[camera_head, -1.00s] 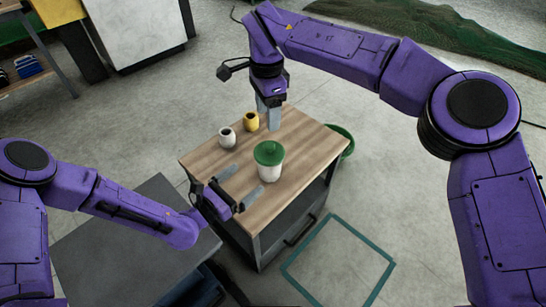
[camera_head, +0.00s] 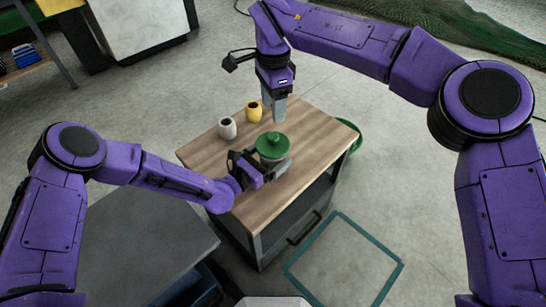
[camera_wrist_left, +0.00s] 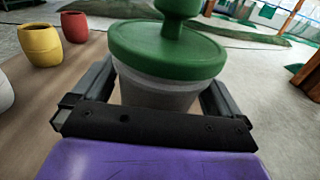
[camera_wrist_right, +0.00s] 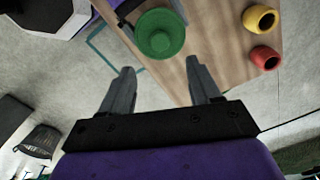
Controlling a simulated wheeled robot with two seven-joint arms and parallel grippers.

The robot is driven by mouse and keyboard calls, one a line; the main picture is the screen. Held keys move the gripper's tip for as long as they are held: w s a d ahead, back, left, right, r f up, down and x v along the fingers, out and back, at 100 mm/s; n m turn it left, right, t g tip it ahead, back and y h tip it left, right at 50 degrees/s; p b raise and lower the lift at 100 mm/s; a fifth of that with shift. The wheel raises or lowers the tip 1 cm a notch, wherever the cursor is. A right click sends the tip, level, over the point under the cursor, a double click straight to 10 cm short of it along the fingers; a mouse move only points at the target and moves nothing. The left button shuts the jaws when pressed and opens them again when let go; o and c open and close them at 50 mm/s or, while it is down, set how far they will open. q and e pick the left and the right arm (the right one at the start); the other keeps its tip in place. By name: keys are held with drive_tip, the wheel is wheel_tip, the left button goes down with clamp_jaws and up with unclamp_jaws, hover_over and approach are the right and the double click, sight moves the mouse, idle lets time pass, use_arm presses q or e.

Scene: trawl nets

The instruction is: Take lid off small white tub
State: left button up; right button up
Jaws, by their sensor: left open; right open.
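The small white tub (camera_wrist_left: 160,92) stands upright on the wooden table top, with a green knobbed lid (camera_head: 272,146) on it. The lid also shows in the left wrist view (camera_wrist_left: 168,50) and the right wrist view (camera_wrist_right: 160,33). My left gripper (camera_head: 268,167) is open, with its fingers on either side of the tub's body below the lid; I cannot tell whether they touch it. My right gripper (camera_head: 279,108) is open and empty, pointing down above the table's far side, behind the lid. In the right wrist view its fingers (camera_wrist_right: 160,85) are spread, with the lid beyond them.
A white cup (camera_head: 228,128) and a yellow cup (camera_head: 254,111) stand on the wooden table (camera_head: 203,152) left of and behind the tub. A red cup (camera_wrist_left: 74,26) shows in the left wrist view. A green bin (camera_head: 352,131) stands beyond the table's right edge.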

use_arm(q)
drive_tip(key=shift+w+d, duration=0.25)
